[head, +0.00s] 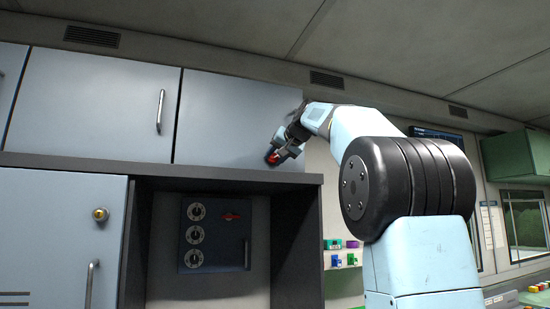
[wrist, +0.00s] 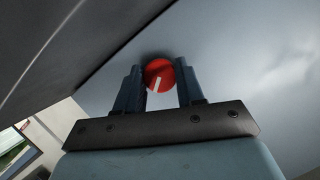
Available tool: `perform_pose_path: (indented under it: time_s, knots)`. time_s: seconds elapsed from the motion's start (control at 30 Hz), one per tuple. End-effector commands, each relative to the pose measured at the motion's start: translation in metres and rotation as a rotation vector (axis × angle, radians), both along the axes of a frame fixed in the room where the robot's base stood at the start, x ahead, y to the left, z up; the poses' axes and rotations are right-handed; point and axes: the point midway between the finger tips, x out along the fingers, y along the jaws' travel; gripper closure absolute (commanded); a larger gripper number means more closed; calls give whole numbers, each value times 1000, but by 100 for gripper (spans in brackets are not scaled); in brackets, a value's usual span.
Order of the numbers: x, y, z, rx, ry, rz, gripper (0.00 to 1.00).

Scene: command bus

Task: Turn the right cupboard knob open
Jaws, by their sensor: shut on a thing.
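The red round knob (wrist: 159,75) sits on a light blue-grey cupboard door and carries a white stripe, tilted from upright in the wrist view. In the head view the knob (head: 272,158) is at the lower right of the right upper cupboard door (head: 225,120). My gripper (wrist: 160,85) has one finger on each side of the knob and is shut on it. In the head view my gripper (head: 280,152) reaches the door from the right and partly covers the knob. The door looks flush with its neighbour.
A second upper door with a bar handle (head: 160,112) is to the left. Below, a dark recess holds a panel with several dials (head: 215,235). A lower left cupboard (head: 60,235) has a yellow knob (head: 100,214). The ceiling is close above.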

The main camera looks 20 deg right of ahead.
Motion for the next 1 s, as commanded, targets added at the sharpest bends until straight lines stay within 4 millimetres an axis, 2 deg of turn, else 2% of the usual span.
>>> perform_pose_path:
  time_s: [0.5,1.0]
  knots:
    - [0,-3,-3,438,3,-2,93]
    - [1,-5,-5,606,3,-4,93]
